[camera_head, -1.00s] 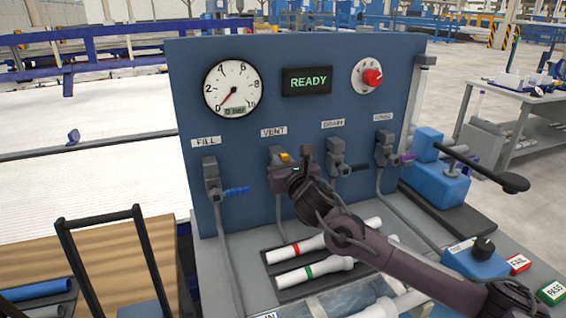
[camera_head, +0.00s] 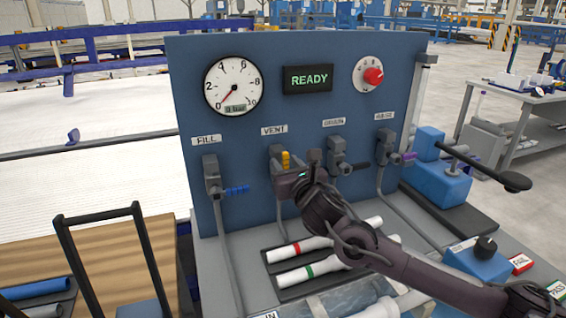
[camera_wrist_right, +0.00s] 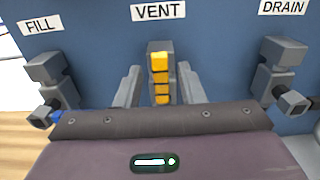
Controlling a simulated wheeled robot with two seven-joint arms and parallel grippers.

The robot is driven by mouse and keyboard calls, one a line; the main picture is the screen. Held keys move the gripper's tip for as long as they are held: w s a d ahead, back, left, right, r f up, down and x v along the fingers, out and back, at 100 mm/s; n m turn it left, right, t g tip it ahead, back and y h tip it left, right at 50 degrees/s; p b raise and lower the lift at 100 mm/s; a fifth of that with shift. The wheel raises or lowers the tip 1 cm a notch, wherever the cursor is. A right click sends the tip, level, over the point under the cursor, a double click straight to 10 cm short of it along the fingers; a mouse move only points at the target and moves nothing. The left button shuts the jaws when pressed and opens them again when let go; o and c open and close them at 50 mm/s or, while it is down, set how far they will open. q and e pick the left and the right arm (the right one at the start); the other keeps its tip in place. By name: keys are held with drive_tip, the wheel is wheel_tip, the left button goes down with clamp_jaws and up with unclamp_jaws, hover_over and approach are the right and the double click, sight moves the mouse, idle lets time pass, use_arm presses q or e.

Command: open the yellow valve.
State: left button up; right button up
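The yellow valve handle (camera_head: 286,160) is on the grey valve under the VENT label, on the blue panel. In the right wrist view the yellow handle (camera_wrist_right: 160,76) runs up and down in the picture, midway between my fingers. My right gripper (camera_head: 288,172) is in front of this valve; its body hides the valve's lower part in the head view. In the right wrist view my right gripper (camera_wrist_right: 160,88) is open, one finger on each side of the handle with visible gaps. My left gripper is not in view.
The FILL valve with a blue handle (camera_head: 237,190) is to the left. The DRAIN valve (camera_head: 340,158) and a purple-handled valve (camera_head: 404,157) are to the right. The screen (camera_head: 308,79) reads READY. White pipes (camera_head: 308,270) lie below my right arm.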

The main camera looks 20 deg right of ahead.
sight(286, 165)
drive_tip(key=s+b, duration=0.1)
drive_tip(key=s, duration=0.3)
drive_tip(key=shift+a+f, duration=0.1)
drive_tip(key=shift+s, duration=0.4)
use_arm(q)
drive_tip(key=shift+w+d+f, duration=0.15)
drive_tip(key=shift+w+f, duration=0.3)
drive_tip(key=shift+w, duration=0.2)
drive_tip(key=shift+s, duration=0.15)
